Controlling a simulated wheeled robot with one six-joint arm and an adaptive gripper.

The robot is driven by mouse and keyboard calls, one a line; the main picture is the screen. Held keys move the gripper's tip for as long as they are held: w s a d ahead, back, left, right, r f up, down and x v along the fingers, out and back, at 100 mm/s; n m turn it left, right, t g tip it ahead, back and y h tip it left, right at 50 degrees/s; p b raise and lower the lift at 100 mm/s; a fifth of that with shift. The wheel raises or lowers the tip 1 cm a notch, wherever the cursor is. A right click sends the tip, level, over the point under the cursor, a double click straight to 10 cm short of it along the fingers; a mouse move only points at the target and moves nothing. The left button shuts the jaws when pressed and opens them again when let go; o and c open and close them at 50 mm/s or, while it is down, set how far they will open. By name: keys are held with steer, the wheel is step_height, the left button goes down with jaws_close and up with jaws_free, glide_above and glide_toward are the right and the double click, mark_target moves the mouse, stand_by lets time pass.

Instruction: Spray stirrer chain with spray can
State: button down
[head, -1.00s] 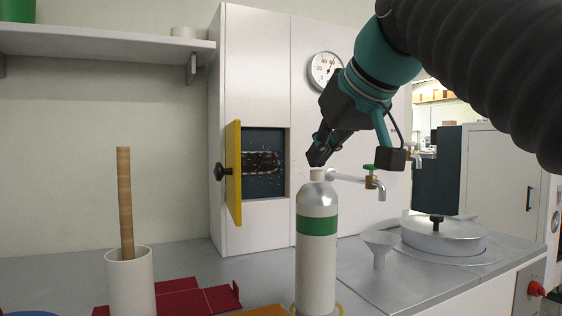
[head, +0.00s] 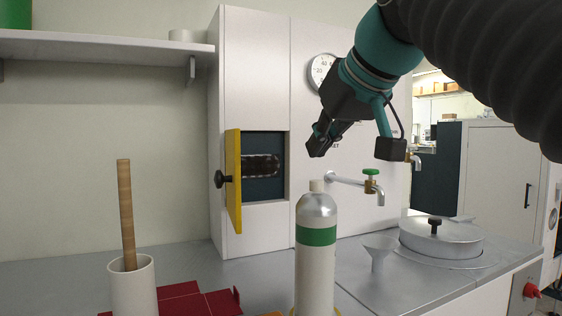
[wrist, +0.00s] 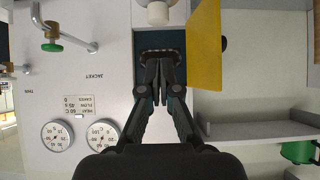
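The spray can (head: 317,270) stands upright on the counter, white with a green band and a small pale cap. Its top (wrist: 158,12) shows at the upper edge of the wrist view. The stirrer chain (head: 262,166) is a dark loop inside a dark opening in the white cabinet, behind an open yellow door (head: 233,180). My gripper (head: 316,150) hangs above the can's cap, apart from it. In the wrist view its fingers (wrist: 160,66) are close together with nothing held, and they partly hide the chain (wrist: 160,53).
A tap (head: 373,188) with a green handle juts from the cabinet on the right. A funnel (head: 380,252) and a lidded round vessel (head: 440,240) sit on the right counter. A white cup (head: 133,288) with a wooden stick stands at the left.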

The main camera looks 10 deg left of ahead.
mark_target(320, 182)
steer(key=shift+r, duration=2.05)
steer(key=shift+s, duration=0.1)
